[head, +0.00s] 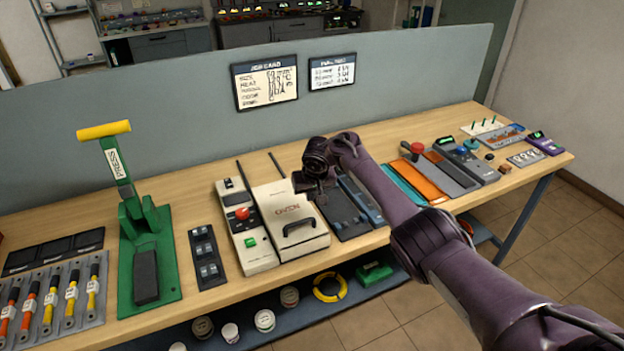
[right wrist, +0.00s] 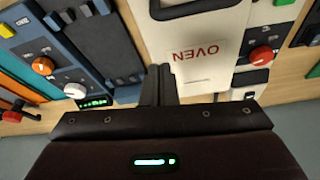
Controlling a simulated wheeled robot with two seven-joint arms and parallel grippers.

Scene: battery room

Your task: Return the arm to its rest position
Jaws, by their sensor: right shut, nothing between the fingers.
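My right arm (head: 400,210) comes in from the lower right of the head view and reaches over the bench. Its right gripper (head: 318,190) hangs above the bench beside the right edge of the white oven (head: 292,212). In the right wrist view the right gripper (right wrist: 160,82) shows its dark fingers closed together with nothing between them. The oven lettering (right wrist: 196,52) shows upside down just beyond the fingers. My left gripper is not in view.
A green press (head: 150,260) with a yellow handle stands left on the wooden bench (head: 195,192). Dark panels (head: 352,205) lie right of the oven, partly under my arm. Orange and teal plates (head: 420,180) lie further right. A blue-grey partition (head: 200,120) closes the back.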

